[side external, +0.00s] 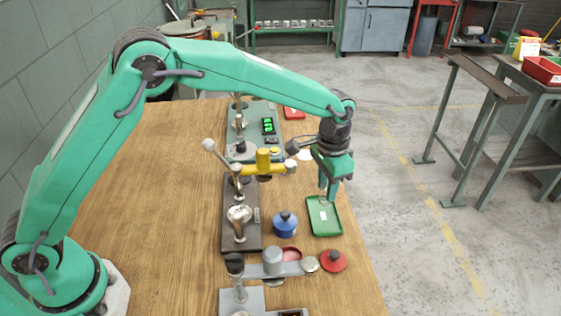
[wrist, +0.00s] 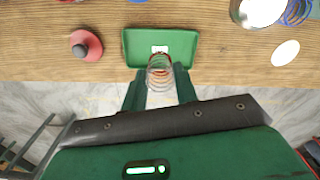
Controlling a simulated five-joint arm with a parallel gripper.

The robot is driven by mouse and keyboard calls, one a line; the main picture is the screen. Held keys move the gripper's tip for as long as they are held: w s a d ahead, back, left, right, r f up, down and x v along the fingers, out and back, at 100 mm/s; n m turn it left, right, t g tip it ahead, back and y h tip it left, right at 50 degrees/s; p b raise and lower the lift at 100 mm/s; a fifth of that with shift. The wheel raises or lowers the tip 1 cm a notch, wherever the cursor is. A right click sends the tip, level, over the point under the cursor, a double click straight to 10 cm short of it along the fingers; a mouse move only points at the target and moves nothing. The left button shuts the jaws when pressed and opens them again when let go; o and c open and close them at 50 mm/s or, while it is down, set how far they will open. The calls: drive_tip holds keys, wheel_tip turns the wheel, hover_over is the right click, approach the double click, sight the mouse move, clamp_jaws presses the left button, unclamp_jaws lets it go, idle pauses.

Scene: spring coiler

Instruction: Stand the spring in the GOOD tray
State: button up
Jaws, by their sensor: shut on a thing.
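The spring (wrist: 159,72) is a thin wire coil with a reddish ring at its far end. My gripper (side external: 327,192) is shut on it, with one finger on each side in the wrist view (wrist: 159,88). The green tray (side external: 325,228) lies flat near the table's right edge, right under my gripper. It also shows in the wrist view (wrist: 185,45), where the spring overlaps its near edge. A small white label sits on the tray, too small to read. I cannot tell whether the spring touches the tray floor. In the side view the spring is barely visible.
A blue knobbed object (side external: 285,226) stands left of the tray. A red knobbed object (side external: 333,262) is in front of it. A dark-based lever device (side external: 240,230) stands further left. A red tray (side external: 294,113) lies at the back. The table's left part is bare.

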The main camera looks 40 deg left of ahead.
drive_tip(key=shift+f, duration=1.65)
drive_tip(key=shift+f, duration=0.9)
idle(1.7)
drive_tip(key=o, duration=0.8)
drive_tip(key=shift+o, duration=0.6)
drive_tip(key=shift+o, duration=1.1)
drive_tip(key=shift+r, duration=2)
